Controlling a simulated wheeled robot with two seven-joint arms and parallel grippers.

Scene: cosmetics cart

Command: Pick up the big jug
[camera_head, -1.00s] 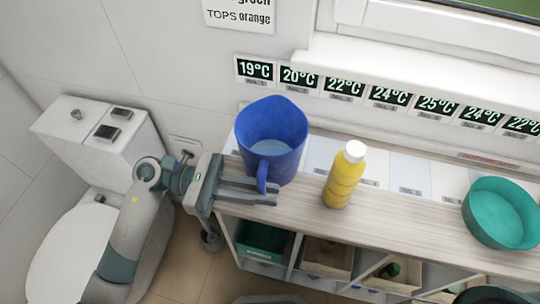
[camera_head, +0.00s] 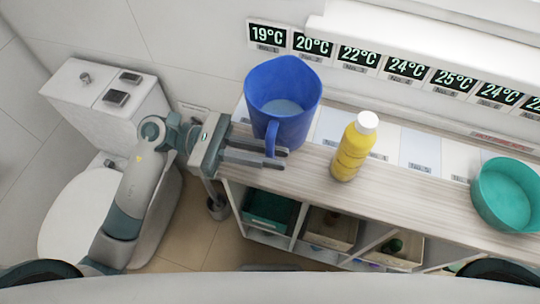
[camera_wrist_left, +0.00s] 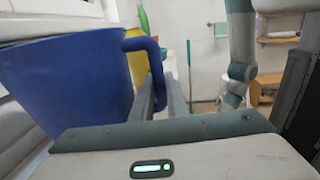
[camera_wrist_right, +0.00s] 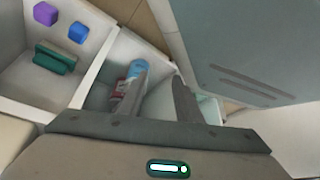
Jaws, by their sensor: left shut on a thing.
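The big blue jug (camera_head: 292,126) is upright at the left end of the wooden shelf top, with pale liquid visible inside. Its handle (camera_head: 271,138) faces my left gripper (camera_head: 280,157). The left gripper comes in from the left and is shut on the handle. In the left wrist view the jug (camera_wrist_left: 65,85) fills the left side, with its handle (camera_wrist_left: 150,60) at the fingers. I cannot tell whether the jug's base touches the shelf. In the right wrist view my right gripper (camera_wrist_right: 158,78) is open, its fingers apart with nothing between them.
A yellow bottle (camera_head: 353,152) with a white cap stands right of the jug. A green bowl (camera_head: 505,193) is farther right on the shelf top (camera_head: 430,195). Bins (camera_head: 270,209) sit below. A toilet (camera_head: 95,205) is at left. A wall with temperature labels is behind.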

